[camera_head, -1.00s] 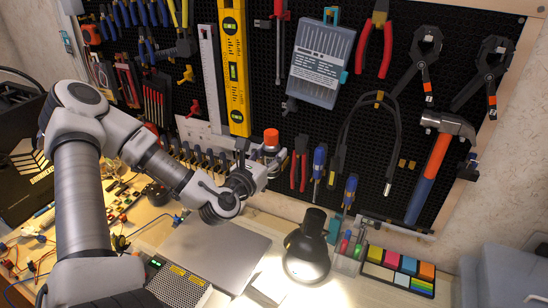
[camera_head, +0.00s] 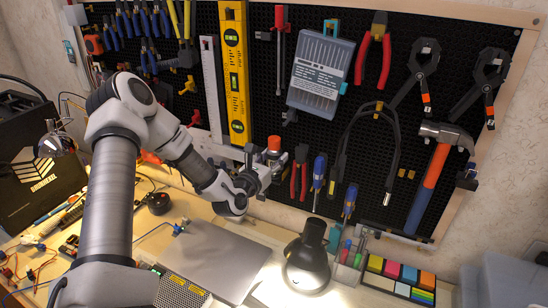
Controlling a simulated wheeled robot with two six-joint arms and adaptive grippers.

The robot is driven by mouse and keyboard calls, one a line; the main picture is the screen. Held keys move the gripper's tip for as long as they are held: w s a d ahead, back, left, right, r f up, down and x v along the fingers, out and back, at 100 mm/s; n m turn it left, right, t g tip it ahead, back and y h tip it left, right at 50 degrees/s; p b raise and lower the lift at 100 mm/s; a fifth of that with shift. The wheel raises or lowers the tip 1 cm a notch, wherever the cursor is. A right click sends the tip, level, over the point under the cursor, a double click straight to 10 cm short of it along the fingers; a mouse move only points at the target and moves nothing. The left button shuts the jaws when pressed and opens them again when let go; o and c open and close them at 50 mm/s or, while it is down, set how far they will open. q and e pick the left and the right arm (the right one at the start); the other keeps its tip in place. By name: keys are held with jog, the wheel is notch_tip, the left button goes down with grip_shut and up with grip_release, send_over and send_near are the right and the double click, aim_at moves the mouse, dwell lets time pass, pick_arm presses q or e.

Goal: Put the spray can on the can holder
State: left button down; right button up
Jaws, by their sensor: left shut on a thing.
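The spray can (camera_head: 273,143) shows as an orange-red cap above a short pale stretch of body, upright in front of the pegboard. My left gripper (camera_head: 262,168) is shut on it, with grey fingers around the body below the cap. The gripper and wrist hide the can's lower part. I cannot make out the can holder for certain; a pale rail (camera_head: 218,149) on the board is partly behind my left arm. I cannot tell whether the can touches anything on the board. My right gripper is out of view.
The pegboard (camera_head: 270,100) carries a yellow level (camera_head: 235,80), red-handled pliers (camera_head: 300,170), blue screwdrivers (camera_head: 318,172) and a hammer (camera_head: 440,165) near the can. Below are a closed laptop (camera_head: 215,262), a black lamp (camera_head: 307,258) and colored notes (camera_head: 400,275).

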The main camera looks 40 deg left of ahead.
pick_arm(q)
jog(key=c, duration=0.6)
grip_release()
jog(key=shift+w+f, duration=0.1)
jog(key=shift+w, duration=0.05)
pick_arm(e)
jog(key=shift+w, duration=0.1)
